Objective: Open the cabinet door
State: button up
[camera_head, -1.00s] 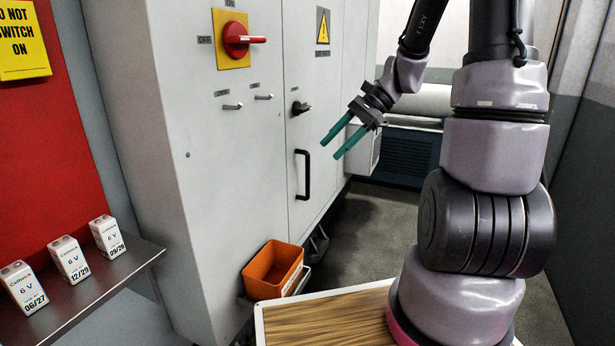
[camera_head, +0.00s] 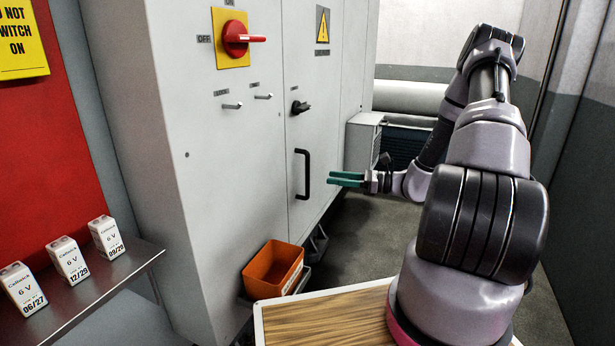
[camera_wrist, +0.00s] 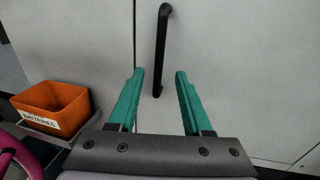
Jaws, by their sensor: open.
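The grey cabinet door (camera_head: 328,120) is shut, with a black vertical bar handle (camera_head: 302,174) near its left edge. A small black knob (camera_head: 300,107) sits above the handle. My gripper (camera_head: 330,179) points left at the height of the handle, a short way to its right in the head view. In the wrist view, my gripper (camera_wrist: 160,76) has its two teal fingers spread apart. The handle (camera_wrist: 161,50) stands ahead, in line with the gap between them. Nothing is held, and the fingers look apart from the handle.
A red rotary switch (camera_head: 236,38) and two small toggles are on the panel left of the door. An orange bin (camera_head: 272,268), labelled for batteries in the wrist view, sits low at the cabinet front. A shelf (camera_head: 92,293) at left carries white batteries. A grey box (camera_head: 364,150) stands beyond.

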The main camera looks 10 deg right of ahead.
send_over(308, 194)
jog(key=shift+w, duration=0.45)
jog(key=shift+c, duration=0.3)
grip_shut()
jog(key=shift+d, duration=0.1)
dwell(0.9)
